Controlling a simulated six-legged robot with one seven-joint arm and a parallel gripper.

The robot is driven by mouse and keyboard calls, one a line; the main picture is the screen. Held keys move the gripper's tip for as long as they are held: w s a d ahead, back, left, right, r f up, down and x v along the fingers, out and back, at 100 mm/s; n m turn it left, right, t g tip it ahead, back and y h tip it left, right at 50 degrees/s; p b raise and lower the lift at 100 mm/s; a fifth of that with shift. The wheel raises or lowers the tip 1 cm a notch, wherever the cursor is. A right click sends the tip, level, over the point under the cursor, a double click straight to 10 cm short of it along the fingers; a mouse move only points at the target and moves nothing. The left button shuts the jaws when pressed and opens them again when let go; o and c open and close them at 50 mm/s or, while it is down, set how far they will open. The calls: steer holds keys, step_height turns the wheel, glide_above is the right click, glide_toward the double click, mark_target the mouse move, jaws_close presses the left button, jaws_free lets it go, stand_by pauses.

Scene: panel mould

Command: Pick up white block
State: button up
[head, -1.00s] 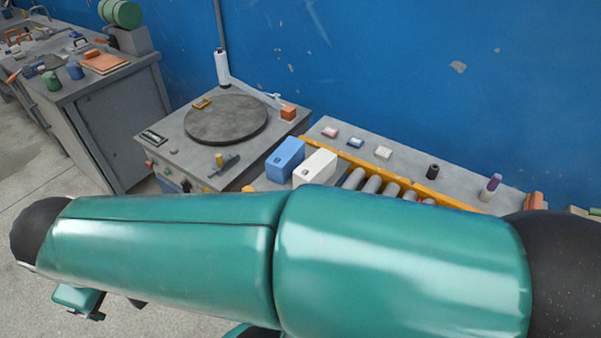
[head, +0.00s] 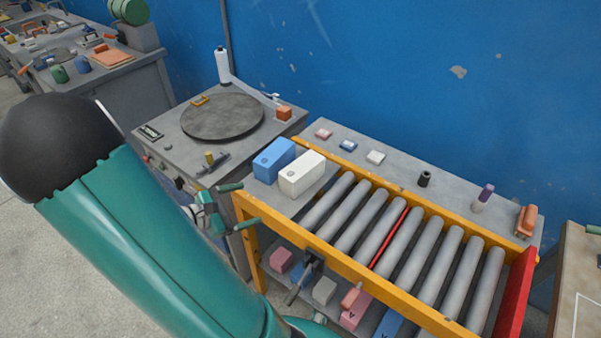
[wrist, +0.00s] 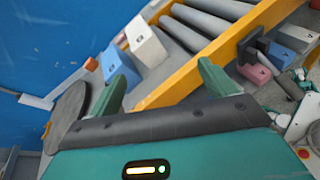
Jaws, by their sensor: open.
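The white block (head: 302,174) stands upright on the grey plate at the left end of the roller table, close beside a taller-looking blue block (head: 273,160). In the wrist view the white block (wrist: 147,45) is beyond my fingers, left of centre, with the blue block (wrist: 110,62) to its left. My gripper (head: 239,206) is open and empty, with green fingers, at the left edge of the yellow frame. It is apart from the white block, to its lower left. In the wrist view my gripper (wrist: 165,62) has its fingers spread wide.
The yellow frame (head: 330,261) runs along the near side of the grey rollers (head: 395,237), and a red end plate (head: 515,290) closes the right end. A round turntable (head: 222,117) stands at left. Several blocks and a clamp sit on the lower shelf. Small pieces line the back ledge.

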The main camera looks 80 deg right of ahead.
steer(key=s+d+f+n+h, duration=0.1)
steer(key=d+n, duration=0.1)
steer(key=s+d+f+n+h, duration=0.1)
steer(key=d+n+h, duration=0.1)
steer(key=d, duration=0.1)
steer(key=s+d+f+n+h, duration=0.1)
steer(key=d+f+n, duration=0.1)
steer(key=shift+s+d, duration=0.1)
steer(key=shift+d, duration=0.15)
glide_toward(297, 169)
steer(key=x, duration=0.5)
steer(key=shift+s+a+f, duration=0.1)
steer(key=shift+s+f, duration=0.1)
steer(key=x, duration=0.5)
steer(key=shift+w+d, duration=0.2)
steer(key=shift+c, duration=0.2)
steer(key=c, duration=1.5)
